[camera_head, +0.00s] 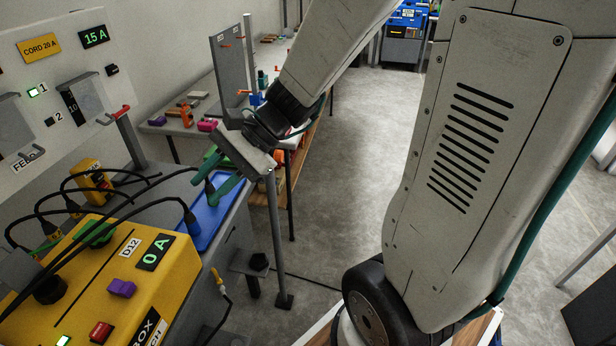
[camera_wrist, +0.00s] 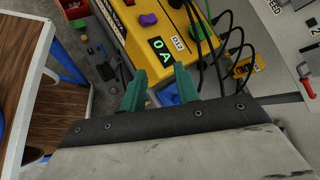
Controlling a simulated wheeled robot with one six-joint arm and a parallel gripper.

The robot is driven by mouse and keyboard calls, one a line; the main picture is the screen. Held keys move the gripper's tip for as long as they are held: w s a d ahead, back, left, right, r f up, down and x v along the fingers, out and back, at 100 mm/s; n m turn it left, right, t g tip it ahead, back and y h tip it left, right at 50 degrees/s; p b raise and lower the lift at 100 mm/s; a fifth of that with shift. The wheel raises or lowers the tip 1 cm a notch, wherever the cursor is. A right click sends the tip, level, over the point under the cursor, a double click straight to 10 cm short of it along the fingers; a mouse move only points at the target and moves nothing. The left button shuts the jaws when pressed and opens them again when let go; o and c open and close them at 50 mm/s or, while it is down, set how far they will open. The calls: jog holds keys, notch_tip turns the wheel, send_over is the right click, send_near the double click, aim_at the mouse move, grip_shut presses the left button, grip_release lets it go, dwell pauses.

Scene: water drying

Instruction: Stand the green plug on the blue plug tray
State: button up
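My gripper (camera_head: 204,191) hangs above the blue tray (camera_head: 203,228) on the grey bench, its green fingers pointing down and left. In the wrist view, my gripper (camera_wrist: 160,72) has its two fingers apart, with nothing held between them; part of the blue tray (camera_wrist: 167,95) shows beyond the gap. A round green piece (camera_head: 97,234) sits on top of the yellow power box and also shows in the wrist view (camera_wrist: 200,36); I cannot tell whether it is the green plug. A dark plug end (camera_head: 191,222) with a black cable is at the tray's left edge.
The yellow box (camera_head: 155,275) fills the bench's near left, with black cables arching over it. A smaller yellow unit (camera_head: 94,181) stands behind. A post with a red handle (camera_head: 127,135) rises near the wall panel. Open floor (camera_head: 345,165) lies right of the bench.

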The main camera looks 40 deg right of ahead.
jog(key=s+d+r+n+h, duration=0.2)
jog(key=s+d+n+h, duration=0.2)
jog(key=s, duration=0.4)
jog(key=s+d+r+n+g+h, duration=0.1)
jog(key=s+d+r+n+h, duration=0.2)
jog(key=s+n+h, duration=0.3)
jog(key=s+d+n, duration=0.1)
jog(key=s+n, duration=0.1)
jog(key=n, duration=0.1)
jog(key=shift+d+r, duration=0.3)
jog(key=shift+a, duration=0.15)
